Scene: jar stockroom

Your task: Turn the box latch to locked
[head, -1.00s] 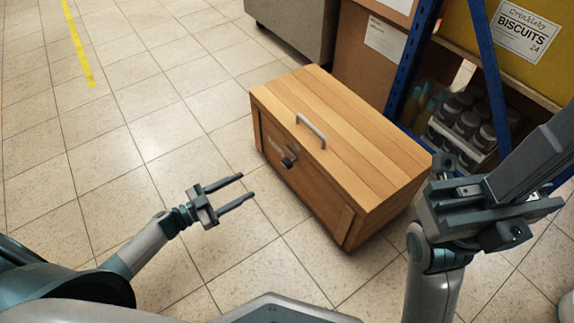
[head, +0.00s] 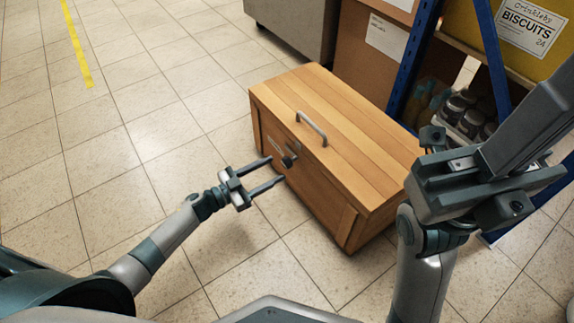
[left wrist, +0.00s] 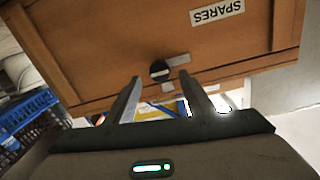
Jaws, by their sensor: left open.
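A wooden box (head: 345,125) with a metal handle on its lid stands on the floor in the head view. Its dark round latch (head: 289,161) with a small lever is on the front face. In the left wrist view the latch shows between the fingertips (left wrist: 159,78). My right gripper (head: 480,185) is raised at the right; its jaws are unclear.
A blue-framed shelf (head: 408,75) with jars (head: 470,112) and a yellow biscuits carton (head: 520,40) stands behind the box. A grey cabinet (head: 292,28) is at the back. The tiled floor on the left is free. A blue crate (left wrist: 28,120) shows in the left wrist view.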

